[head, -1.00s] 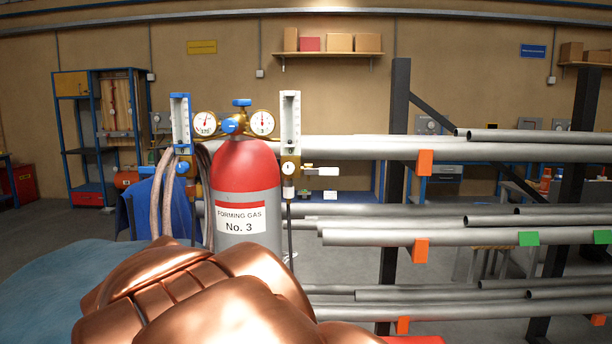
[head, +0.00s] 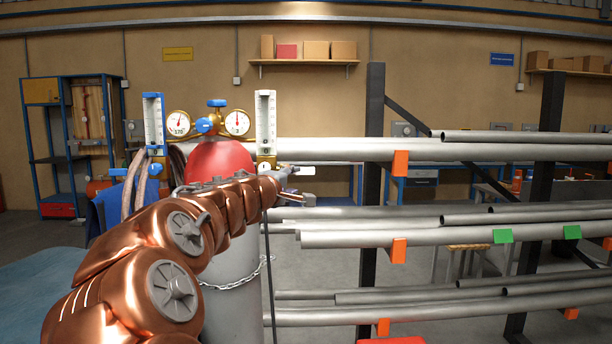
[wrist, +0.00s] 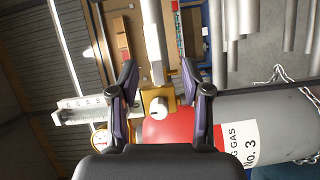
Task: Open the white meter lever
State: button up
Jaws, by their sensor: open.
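The white meter (head: 265,118) is an upright scale to the right of the red-topped gas cylinder. In the wrist view, the white meter (wrist: 85,110) lies to the left, joined to a brass block with a round white knob (wrist: 160,110). My gripper (head: 298,184) is open beside the meter's lower end. In the wrist view its two dark fingers (wrist: 158,72) stand apart, one on each side of the lever; I see no clear contact. In the head view the lever is mostly hidden.
The gas cylinder (head: 230,300), chained, stands left of the meter with two gauges and a blue meter (head: 153,120) above. A rack of grey pipes (head: 420,150) with dark posts fills the right. A blue-grey surface (head: 40,280) is at lower left.

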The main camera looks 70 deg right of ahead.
aim_at(305, 172)
jog(key=shift+n+t+h, duration=0.3)
jog(key=shift+n, duration=0.5)
jog(key=shift+w+d+r+p, duration=0.1)
jog(key=shift+d+p, duration=0.25)
jog(key=shift+d, duration=1.4)
jog(key=shift+s+d+r+p, duration=0.15)
jog(key=shift+d+p, duration=0.2)
jog(key=shift+d, duration=1.4)
jog(key=shift+w+d+r+p, duration=0.15)
jog(key=shift+d+p, duration=0.2)
jog(key=shift+d, duration=1.4)
grip_shut()
